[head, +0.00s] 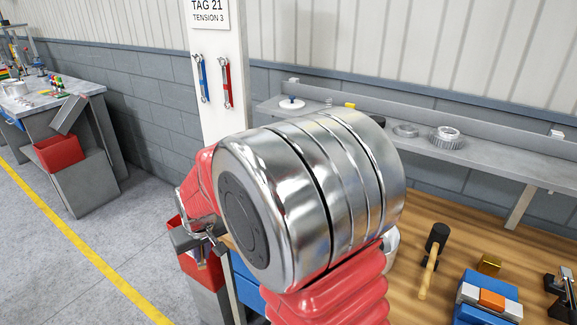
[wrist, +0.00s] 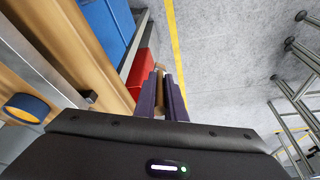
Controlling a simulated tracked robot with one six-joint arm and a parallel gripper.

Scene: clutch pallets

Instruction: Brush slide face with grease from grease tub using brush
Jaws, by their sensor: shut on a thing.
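My gripper (head: 203,250) is left of my arm in the head view, out past the bench's left edge. In the wrist view its two dark fingers (wrist: 161,88) are shut on a small tan thing, seemingly the brush (wrist: 160,75). The fingers hide most of it, and I cannot see its bristles clearly. A round tub with a dark blue rim and amber middle (wrist: 25,108), possibly the grease tub, shows on the wood at the left of the wrist view, apart from my gripper. I cannot make out the slide face; my arm covers much of the bench.
The wooden bench (head: 415,215) bears a mallet (head: 432,262), a blue block with an orange part (head: 490,299) and a brass block (head: 488,263). A grey shelf (head: 500,152) with gears runs behind. A red bin (wrist: 144,72) is near my gripper. Open floor (wrist: 225,60) lies beyond.

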